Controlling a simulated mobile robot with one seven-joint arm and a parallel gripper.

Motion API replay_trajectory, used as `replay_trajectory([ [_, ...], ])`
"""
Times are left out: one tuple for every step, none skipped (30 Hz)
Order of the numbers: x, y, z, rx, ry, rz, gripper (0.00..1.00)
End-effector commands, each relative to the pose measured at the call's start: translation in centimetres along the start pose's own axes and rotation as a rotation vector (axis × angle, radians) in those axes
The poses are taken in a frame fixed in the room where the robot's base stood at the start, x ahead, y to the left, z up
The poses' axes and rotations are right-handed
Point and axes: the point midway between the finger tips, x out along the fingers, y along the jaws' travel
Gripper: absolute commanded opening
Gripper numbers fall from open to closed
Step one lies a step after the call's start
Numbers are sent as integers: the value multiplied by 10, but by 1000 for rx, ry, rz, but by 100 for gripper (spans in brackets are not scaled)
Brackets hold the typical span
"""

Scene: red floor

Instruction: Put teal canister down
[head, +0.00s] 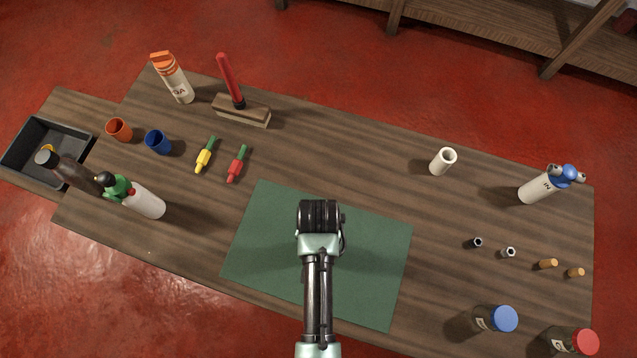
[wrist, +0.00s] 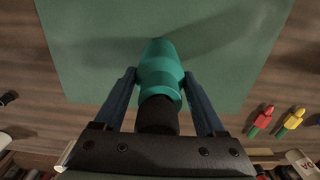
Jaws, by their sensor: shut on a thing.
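The teal canister (wrist: 160,72) is between the two blue fingers of my gripper (wrist: 159,85) in the wrist view, and the gripper is shut on it. Its narrower dark end (wrist: 157,115) points toward the gripper body. The green mat (wrist: 80,40) lies behind the canister, with a dark shadow across it. I cannot tell whether the canister touches the mat. In the head view my arm is over the green mat (head: 260,215), and it hides the fingers and the canister.
Left on the table are a grey bin (head: 75,137), bottles (head: 148,203), orange and blue cups (head: 157,142), and yellow and red markers (head: 237,165). The mat shows bare around my arm.

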Motion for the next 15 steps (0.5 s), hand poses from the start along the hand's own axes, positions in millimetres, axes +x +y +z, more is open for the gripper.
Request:
replay_trajectory([
  [0,0,-1,0,2,-1,0],
  [0,0,-1,0,2,-1,0],
  [-1,0,-1,0,2,-1,0],
  [-1,0,-1,0,2,-1,0],
  [-1,0,-1,0,2,-1,0],
  [0,0,-1,0,2,-1,0],
  [0,0,-1,0,2,-1,0],
  [1,0,-1,0,2,-1,0],
  [3,0,-1,0,2,-1,0],
  [4,0,-1,0,2,-1,0],
  [3,0,0,0,1,0,78],
  [3,0,0,0,1,0,85],
  [3,0,0,0,1,0,91],
  [3,0,0,0,1,0,96],
  [3,0,0,0,1,0,100],
])
